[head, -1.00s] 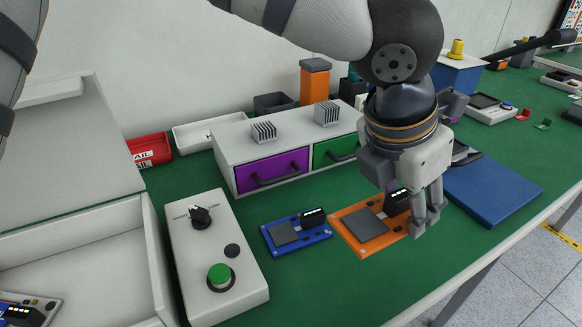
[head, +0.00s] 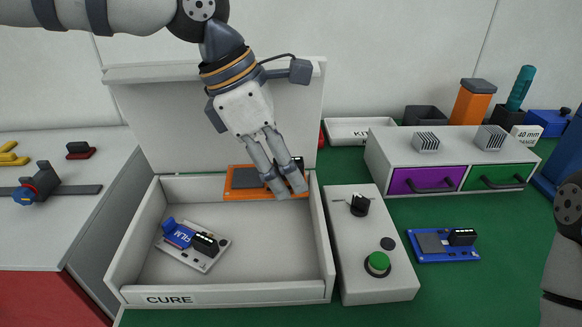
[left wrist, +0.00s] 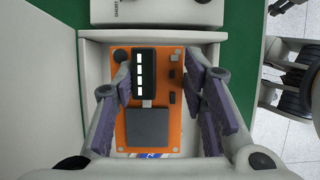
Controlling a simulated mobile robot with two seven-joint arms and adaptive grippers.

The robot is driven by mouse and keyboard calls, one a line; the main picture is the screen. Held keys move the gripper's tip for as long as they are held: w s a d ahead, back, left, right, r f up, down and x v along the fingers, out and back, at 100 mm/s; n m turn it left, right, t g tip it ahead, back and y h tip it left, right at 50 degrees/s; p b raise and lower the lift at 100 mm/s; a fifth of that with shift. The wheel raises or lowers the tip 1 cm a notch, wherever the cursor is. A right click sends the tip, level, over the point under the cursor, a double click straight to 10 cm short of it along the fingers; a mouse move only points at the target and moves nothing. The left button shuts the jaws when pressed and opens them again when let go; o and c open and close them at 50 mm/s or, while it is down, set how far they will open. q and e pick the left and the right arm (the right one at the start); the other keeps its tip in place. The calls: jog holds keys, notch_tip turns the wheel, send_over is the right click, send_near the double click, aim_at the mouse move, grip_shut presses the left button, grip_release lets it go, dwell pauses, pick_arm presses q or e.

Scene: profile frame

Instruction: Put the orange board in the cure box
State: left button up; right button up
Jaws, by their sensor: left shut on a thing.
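The orange board (head: 240,194) hangs over the back part of the open cure box (head: 220,291), below the raised lid. My left gripper (head: 284,190) is shut on it, and the fingers hide its right side. In the left wrist view the orange board (left wrist: 174,125) lies between the two fingers (left wrist: 161,105), with its dark chip and black connector showing. My right gripper is out of view.
A control box (head: 372,230) with a knob and green button stands right of the cure box. A blue board (head: 445,254) lies further right on the green mat. A drawer unit (head: 385,158) is behind. The box's right floor is clear.

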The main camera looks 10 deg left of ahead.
aim_at(251, 183)
pick_arm(q)
jog(key=shift+d, duration=0.1)
notch_tip(251, 183, down, 13)
jog(key=shift+b, duration=0.35)
dwell(0.6)
jog(key=shift+f, duration=0.6)
dwell(0.5)
jog(key=o, duration=1.3)
jog(key=v, duration=1.2)
